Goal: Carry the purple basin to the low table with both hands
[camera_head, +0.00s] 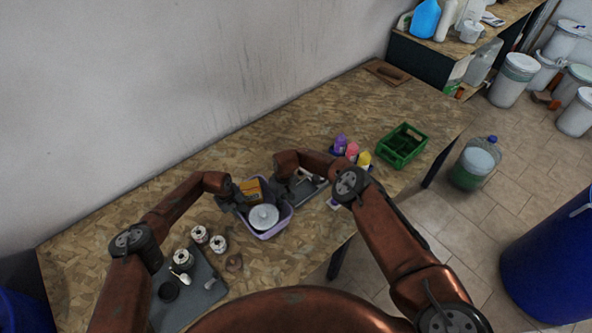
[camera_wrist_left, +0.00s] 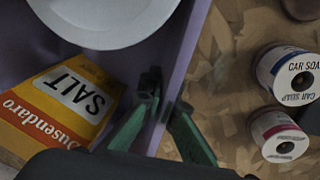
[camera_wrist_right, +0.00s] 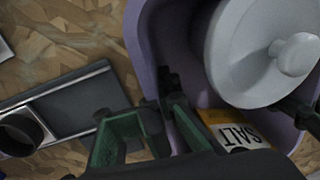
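The purple basin (camera_head: 284,222) is on the chipboard worktop, near its front edge. It holds a white lidded pot (camera_head: 263,217) and an orange-and-white salt box (camera_head: 252,190). My left gripper (camera_head: 238,203) is at the basin's left wall; in the left wrist view its fingers (camera_wrist_left: 166,95) lie on both sides of the wall, closed on it. My right gripper (camera_head: 285,188) is at the far right wall; in the right wrist view its fingers (camera_wrist_right: 161,97) are closed around that wall, partly hidden. I cannot tell whether the basin is lifted.
A grey tray (camera_head: 198,290) with white cans stands left of the basin. Another grey tray (camera_head: 312,190) is right of it, near coloured bottles (camera_head: 352,151) and a green crate (camera_head: 402,146). A shelf unit (camera_head: 430,55), a jug (camera_head: 475,165) and a blue drum (camera_head: 555,255) stand on the right.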

